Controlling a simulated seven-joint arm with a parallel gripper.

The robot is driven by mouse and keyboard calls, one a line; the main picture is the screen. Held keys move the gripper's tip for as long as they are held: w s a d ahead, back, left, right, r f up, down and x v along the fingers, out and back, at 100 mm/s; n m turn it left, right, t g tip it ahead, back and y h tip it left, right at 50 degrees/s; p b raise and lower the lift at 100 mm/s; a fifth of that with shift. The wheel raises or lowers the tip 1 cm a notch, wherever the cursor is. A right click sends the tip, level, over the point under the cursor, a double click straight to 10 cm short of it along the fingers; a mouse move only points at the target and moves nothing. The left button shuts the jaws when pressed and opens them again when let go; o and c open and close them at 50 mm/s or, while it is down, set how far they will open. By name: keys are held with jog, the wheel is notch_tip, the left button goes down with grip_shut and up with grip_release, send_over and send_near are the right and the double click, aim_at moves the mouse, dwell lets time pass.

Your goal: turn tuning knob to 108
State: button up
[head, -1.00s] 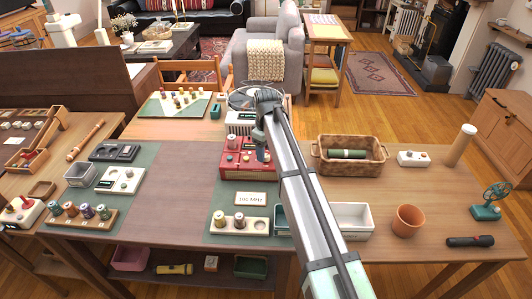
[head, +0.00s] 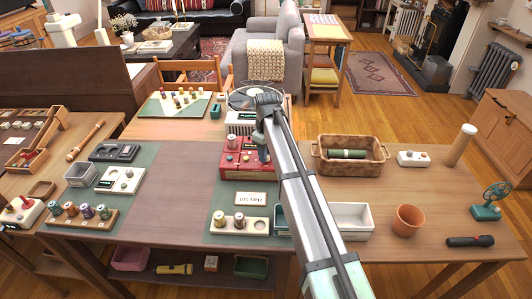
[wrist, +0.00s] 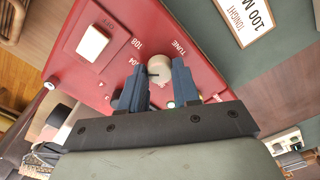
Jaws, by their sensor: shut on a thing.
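The red radio (head: 233,166) stands on the green mat in the middle of the table, partly hidden by my arm in the head view. In the wrist view its red face (wrist: 100,70) carries a round cream tuning knob (wrist: 160,67) beside the word TUNE. I cannot tell which mark the knob points to. In the head view my gripper (head: 264,157) is at the radio's right part.
A cream tray with two spools (head: 240,226) is nearer. A wicker basket (head: 322,166) stands to the right. A white switch (wrist: 92,42) is on the radio.

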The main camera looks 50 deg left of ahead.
jog(key=shift+c, duration=0.5)
jog(key=shift+m, duration=0.3)
jog(key=m, duration=0.3)
jog(key=shift+m, duration=2.6)
jog(key=o, duration=1.1)
jog(key=shift+c, duration=0.2)
